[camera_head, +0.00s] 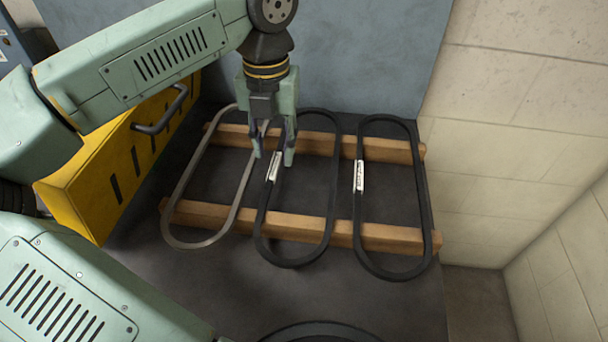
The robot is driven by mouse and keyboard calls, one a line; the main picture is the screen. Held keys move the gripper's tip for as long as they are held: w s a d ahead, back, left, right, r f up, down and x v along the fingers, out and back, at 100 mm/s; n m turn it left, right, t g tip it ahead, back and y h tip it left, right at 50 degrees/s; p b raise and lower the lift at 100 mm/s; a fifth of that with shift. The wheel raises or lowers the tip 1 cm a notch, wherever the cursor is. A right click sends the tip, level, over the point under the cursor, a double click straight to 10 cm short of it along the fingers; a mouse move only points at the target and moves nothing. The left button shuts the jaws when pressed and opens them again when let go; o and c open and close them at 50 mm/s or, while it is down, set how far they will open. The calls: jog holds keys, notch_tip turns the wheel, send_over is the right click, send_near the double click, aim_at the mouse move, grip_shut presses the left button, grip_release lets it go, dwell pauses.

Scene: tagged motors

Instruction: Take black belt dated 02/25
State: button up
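Three long oval belts lie side by side across two wooden bars. The left belt (179,190) is grey. The middle belt (334,180) is black, with a small white tag (273,168) on its left side. The right belt (426,190) is black, with a white tag (359,176) on its left side. The writing on both tags is too small to read. My gripper (273,157) points down at the left side of the middle belt, just behind its tag. Its fingers are apart, one on each side of that strand as seen here. I cannot tell whether they touch it.
The wooden bars, rear (387,150) and front (390,238), lie on a dark surface (210,290). A yellow case (110,180) with a handle stands at left. A blue-grey panel (370,50) is behind, a block wall (520,130) at right. A dark curved rim (320,330) shows at the bottom.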

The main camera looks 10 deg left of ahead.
notch_tip(320, 180, down, 2)
jog(key=shift+f+b, duration=0.1)
jog(key=shift+b, duration=0.2)
jog(key=shift+c, duration=0.5)
grip_shut()
